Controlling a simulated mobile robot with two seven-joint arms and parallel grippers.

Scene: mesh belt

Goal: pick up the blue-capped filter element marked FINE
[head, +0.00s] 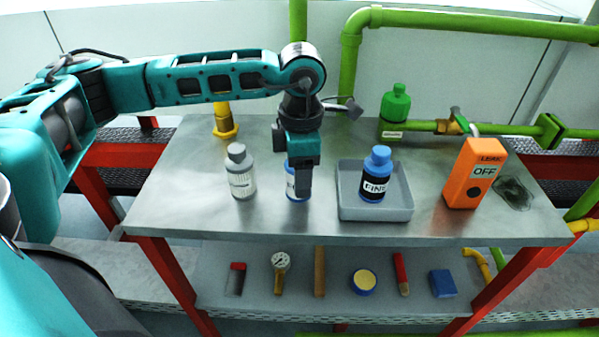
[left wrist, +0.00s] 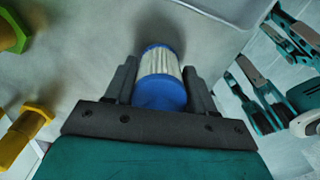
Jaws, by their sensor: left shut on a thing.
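A blue-capped filter element (head: 376,177) with a dark label reading FINE stands upright in the grey tray (head: 403,206), apart from my gripper. My left gripper (head: 304,180) is to the left of the tray and points down. It is shut on another blue-capped filter element (head: 291,187), whose label is mostly hidden by the fingers. In the left wrist view the held element (left wrist: 161,75) shows a blue cap and a white pleated body between the fingers. I cannot tell whether it touches the table. My right gripper is not in view.
A grey-capped white filter element (head: 241,175) stands left of my gripper. A green bottle (head: 395,103) and green pipes are behind. Several small items lie on the lower shelf (head: 210,265).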

